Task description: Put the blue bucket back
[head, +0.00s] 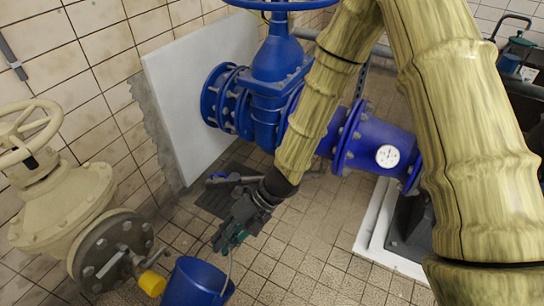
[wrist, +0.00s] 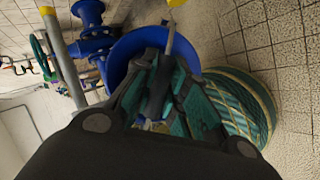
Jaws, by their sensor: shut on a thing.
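The blue bucket (head: 192,284) is at the bottom edge of the head view, partly cut off. My gripper (head: 230,236) is just above it and shut on its thin handle, which runs from the rim up to the fingers. In the wrist view the bucket (wrist: 128,48) shows as a blue round shape behind my gripper (wrist: 165,85). The fingers hide much of the bucket. I cannot tell whether its bottom touches the floor.
A beige valve (head: 65,215) with a handwheel and a yellow-ended part (head: 152,283) stands close left of the bucket. Blue pipework (head: 275,90) crosses behind. A green ribbed round object (wrist: 240,105) is beside the bucket in the wrist view. Tiled floor (head: 300,255) is clear to the right.

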